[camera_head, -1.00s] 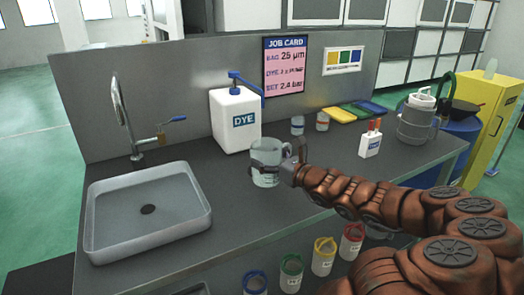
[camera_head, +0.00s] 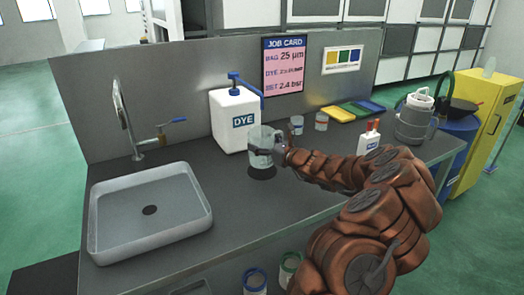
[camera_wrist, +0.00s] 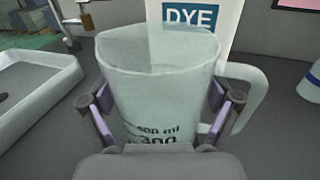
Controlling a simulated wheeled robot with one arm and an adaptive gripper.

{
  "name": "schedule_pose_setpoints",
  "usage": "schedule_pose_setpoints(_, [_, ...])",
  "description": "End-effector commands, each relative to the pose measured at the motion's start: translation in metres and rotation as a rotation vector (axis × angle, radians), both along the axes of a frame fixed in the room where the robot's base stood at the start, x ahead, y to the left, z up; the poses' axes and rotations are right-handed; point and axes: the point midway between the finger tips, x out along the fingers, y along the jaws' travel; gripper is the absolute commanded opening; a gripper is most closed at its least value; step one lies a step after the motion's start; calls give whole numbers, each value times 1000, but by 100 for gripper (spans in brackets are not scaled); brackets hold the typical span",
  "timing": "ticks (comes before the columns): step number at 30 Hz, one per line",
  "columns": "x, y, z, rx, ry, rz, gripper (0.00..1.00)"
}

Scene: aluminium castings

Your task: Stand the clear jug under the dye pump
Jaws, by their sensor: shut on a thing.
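The clear jug (camera_head: 260,150) is upright in my gripper (camera_head: 278,148), in front of the dye container's right side. A dark shadow on the counter below suggests it is held a little above the surface. In the wrist view the jug (camera_wrist: 160,85) sits between the two fingers (camera_wrist: 160,110), its handle to the right, with "400 ml" markings on its wall. The white dye container (camera_head: 235,122) stands by the back panel. Its blue dye pump (camera_head: 248,85) has a spout reaching right and down, behind and above the jug. The wrist view shows the DYE label (camera_wrist: 200,17) just beyond the jug.
A grey sink (camera_head: 150,212) with a tap (camera_head: 125,118) is at the left. Small cups (camera_head: 297,125), a white bottle with red tops (camera_head: 369,138) and coloured pads (camera_head: 352,109) stand to the right. The counter in front of the jug is clear.

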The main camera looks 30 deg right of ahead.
Motion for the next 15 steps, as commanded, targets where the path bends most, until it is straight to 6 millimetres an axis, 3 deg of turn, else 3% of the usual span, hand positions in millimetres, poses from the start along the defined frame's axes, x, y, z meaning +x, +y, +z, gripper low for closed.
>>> schedule_pose_setpoints(10, [0, 0, -30, 4, 2, 0, 52])
schedule_pose_setpoints(15, [0, -1, -35, 0, -2, -1, 52])
